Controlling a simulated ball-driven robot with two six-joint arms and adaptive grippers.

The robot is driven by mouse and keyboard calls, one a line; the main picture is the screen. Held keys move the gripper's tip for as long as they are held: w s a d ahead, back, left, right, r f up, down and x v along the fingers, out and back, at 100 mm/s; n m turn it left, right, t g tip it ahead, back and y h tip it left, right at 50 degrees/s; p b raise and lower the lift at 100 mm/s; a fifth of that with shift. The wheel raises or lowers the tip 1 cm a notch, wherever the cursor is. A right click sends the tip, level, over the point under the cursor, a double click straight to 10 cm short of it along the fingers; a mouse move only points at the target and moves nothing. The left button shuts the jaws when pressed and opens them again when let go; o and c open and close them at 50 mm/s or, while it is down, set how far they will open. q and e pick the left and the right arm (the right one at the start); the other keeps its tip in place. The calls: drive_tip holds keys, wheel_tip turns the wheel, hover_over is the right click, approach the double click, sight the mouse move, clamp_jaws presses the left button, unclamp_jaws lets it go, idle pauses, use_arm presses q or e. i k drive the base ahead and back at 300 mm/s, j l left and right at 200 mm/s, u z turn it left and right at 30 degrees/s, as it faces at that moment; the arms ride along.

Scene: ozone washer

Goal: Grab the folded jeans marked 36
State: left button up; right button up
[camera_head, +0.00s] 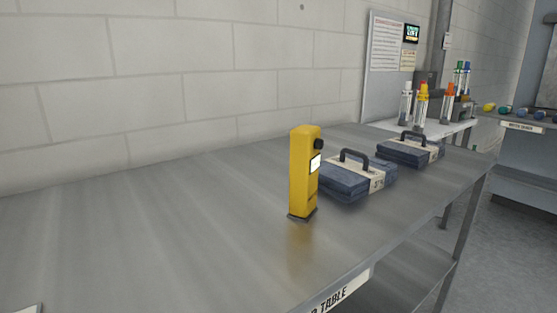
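Two folded stacks of blue jeans lie on the metal table, each with a pale band and a dark handle on top. The nearer folded jeans (342,187) sit just right of and behind a yellow device; their label seems to start with a 3, but the second digit is unclear. The farther folded jeans (396,155) lie behind and to the right; their label is too small to read. I cannot tell which pair is marked 36. Neither of my grippers is in view.
The yellow handheld device (303,173) stands upright on the metal table (170,240), partly in front of the nearer jeans. The table's left side is mostly clear. Several bottles with coloured caps (422,104) stand beyond its far end. A white block wall runs behind.

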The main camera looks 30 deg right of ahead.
sight(413, 150)
drive_tip(key=z, duration=1.85)
drive_tip(key=u, duration=0.65)
drive_tip(key=i+l+u, duration=0.15)
drive_tip(key=l+u, duration=0.2)
drive_tip(key=i+l+u, duration=0.1)
drive_tip(key=l+u, duration=0.2)
drive_tip(key=i+l+u, duration=0.1)
drive_tip(key=l+u, duration=0.25)
